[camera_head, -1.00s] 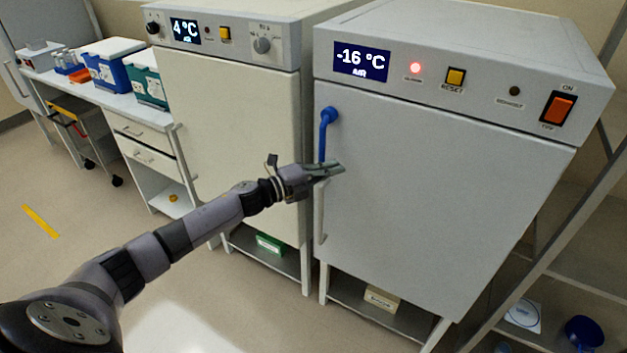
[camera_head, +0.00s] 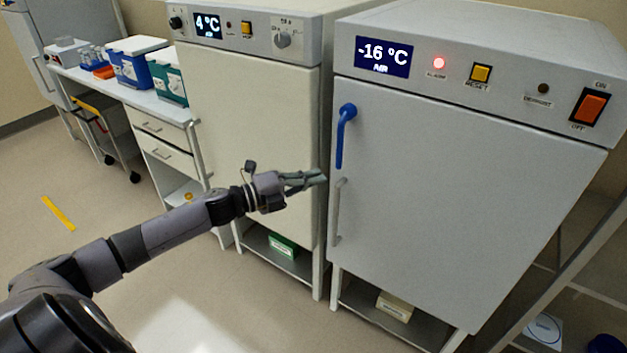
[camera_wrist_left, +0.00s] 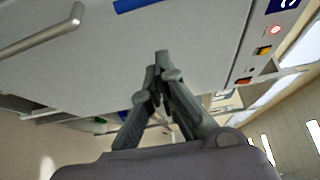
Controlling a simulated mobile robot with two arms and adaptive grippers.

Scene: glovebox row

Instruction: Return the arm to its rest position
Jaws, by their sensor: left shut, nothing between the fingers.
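My left arm comes in from the lower left in the head view. Its gripper (camera_head: 318,178) is shut and empty, in front of the gap between the two cabinets. It is apart from the blue handle (camera_head: 344,135) of the right cabinet (camera_head: 460,190), whose door looks closed. In the left wrist view the shut fingers (camera_wrist_left: 158,62) point at the grey door, with part of the blue handle (camera_wrist_left: 135,4) at the top edge. My right gripper is not in view.
The right cabinet's display (camera_head: 384,57) reads -16 °C, with a red lamp (camera_head: 439,63) lit beside it. The left cabinet (camera_head: 250,130) reads 4 °C. A bench with a blue cool box (camera_head: 135,65) stands at the left. The floor at the left is open.

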